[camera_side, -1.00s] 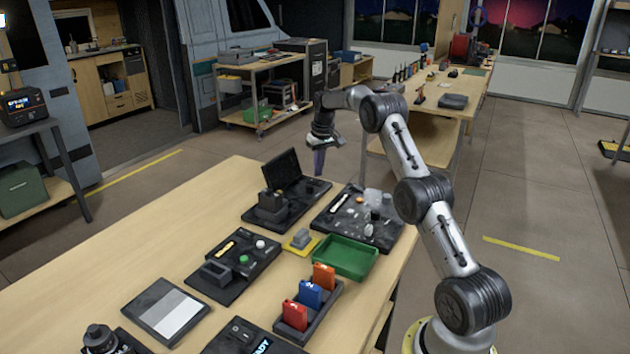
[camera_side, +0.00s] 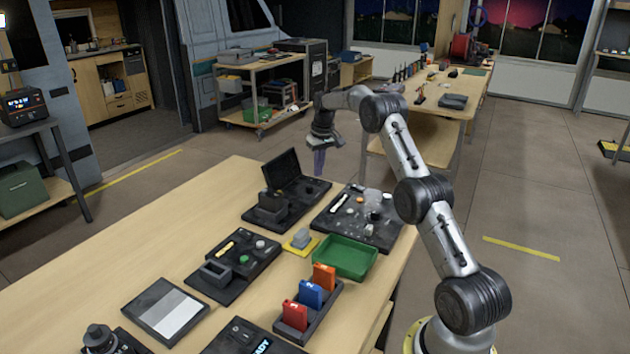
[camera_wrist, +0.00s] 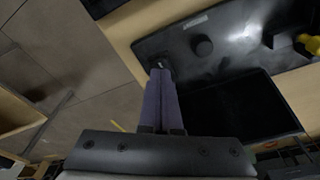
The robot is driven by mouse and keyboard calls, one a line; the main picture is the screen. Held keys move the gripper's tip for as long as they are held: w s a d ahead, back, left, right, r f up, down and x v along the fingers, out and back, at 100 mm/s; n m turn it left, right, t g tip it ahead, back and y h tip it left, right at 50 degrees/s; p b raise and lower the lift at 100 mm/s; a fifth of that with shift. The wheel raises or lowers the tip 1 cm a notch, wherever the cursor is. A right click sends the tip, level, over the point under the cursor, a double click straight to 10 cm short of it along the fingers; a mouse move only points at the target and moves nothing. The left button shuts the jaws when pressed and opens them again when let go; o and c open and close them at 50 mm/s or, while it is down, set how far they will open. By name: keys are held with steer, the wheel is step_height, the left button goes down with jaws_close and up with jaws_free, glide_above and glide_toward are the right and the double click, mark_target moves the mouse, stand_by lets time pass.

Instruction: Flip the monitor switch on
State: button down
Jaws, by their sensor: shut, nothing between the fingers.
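My gripper (camera_side: 319,168) is at the far end of the wooden table, beside a black unit with a raised dark screen (camera_side: 283,170). Its two fingers are shut together with nothing between them. In the wrist view my gripper (camera_wrist: 161,75) points at the near corner of that black unit's base (camera_wrist: 225,50). A small dark fitting with a light mark (camera_wrist: 160,63), possibly the switch, sits right at the fingertips. I cannot tell whether they touch it. The screen (camera_wrist: 240,108) is dark. No switch label is readable.
A black board with small parts (camera_side: 335,225) lies right of the screen unit, with a green tray (camera_side: 345,257) in front. A holder with red, blue and orange blocks (camera_side: 310,310) stands nearer. The table's left part (camera_side: 150,255) is clear.

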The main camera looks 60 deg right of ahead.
mark_target(319, 181)
steer(key=shift+f, duration=0.9)
stand_by(0.3)
steer(key=shift+r, duration=3.55)
